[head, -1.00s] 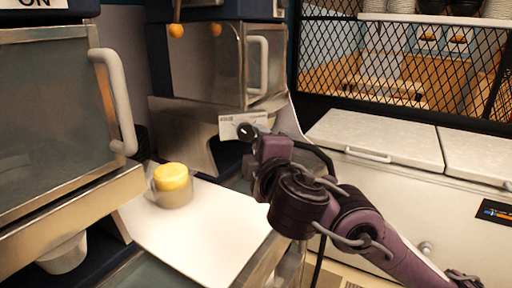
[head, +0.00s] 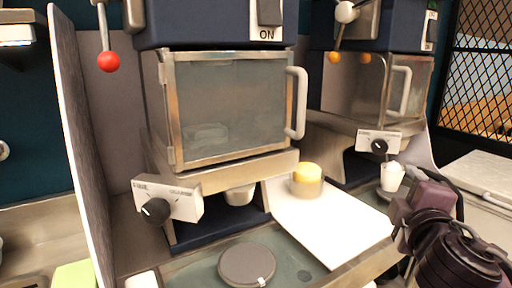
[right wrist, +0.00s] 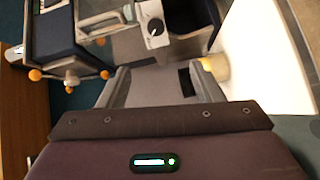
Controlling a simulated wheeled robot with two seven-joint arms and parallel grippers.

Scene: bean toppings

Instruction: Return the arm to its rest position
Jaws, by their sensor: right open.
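My right gripper (head: 424,196) is at the right edge of the head view, with its purple arm running out of the lower right corner. Its fingertips are hard to make out there. In the right wrist view the gripper (right wrist: 158,84) shows two spread fingers with nothing held between them. A cup with a yellow top (head: 307,180) stands upright on a white board (head: 325,222), left of the right gripper and apart from it. In the right wrist view its yellow top (right wrist: 214,66) shows partly behind the right-hand finger. My left gripper is out of view.
A dispenser with a glass door (head: 230,105) and a dial (head: 157,210) fills the middle. A second dispenser (head: 405,85) stands right, with a white cup (head: 392,176) below it. A dark round disc (head: 247,264) lies in front. A panel (head: 85,140) stands left.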

